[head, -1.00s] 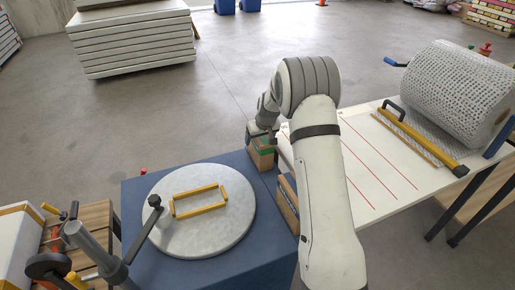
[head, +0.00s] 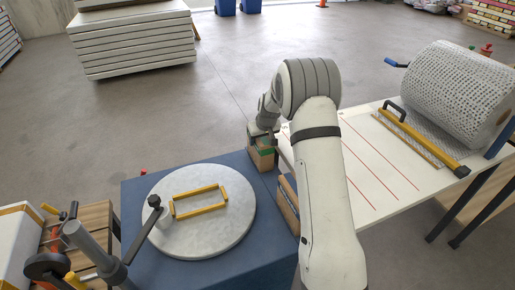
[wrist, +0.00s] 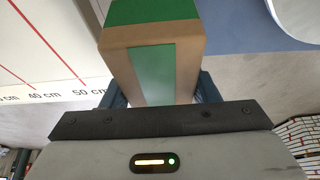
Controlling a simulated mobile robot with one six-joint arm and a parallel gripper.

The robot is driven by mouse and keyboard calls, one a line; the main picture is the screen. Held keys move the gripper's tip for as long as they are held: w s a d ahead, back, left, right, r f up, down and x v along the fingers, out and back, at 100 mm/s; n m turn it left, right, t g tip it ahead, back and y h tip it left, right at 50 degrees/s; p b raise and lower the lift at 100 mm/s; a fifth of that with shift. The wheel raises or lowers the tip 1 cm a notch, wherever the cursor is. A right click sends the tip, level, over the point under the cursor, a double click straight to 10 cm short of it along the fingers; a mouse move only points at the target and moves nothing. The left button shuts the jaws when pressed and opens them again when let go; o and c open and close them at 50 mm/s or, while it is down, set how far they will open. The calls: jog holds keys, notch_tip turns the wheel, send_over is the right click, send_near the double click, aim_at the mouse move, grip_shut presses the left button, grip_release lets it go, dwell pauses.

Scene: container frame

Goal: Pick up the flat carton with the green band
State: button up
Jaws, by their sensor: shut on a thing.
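The carton with the green band (head: 263,158) is a brown box at the far right corner of the blue table. In the wrist view the carton (wrist: 120,62) fills the space between the fingers, with a green band over its top and near face. My gripper (wrist: 157,90) is shut on it, one finger on each side. In the head view my gripper (head: 262,138) is at the carton's top, partly hidden by my arm. I cannot tell whether the carton's underside touches the table.
The blue table (head: 140,203) carries a round grey turntable (head: 238,232) with a yellow frame (head: 200,201). Another brown carton (head: 289,205) stands beside my arm. A white board with red lines (head: 385,165) and a large wrap roll (head: 455,92) lie to the right.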

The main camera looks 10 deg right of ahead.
jog(key=c, duration=1.1)
jog(key=shift+o, duration=0.2)
jog(key=shift+r, duration=0.1)
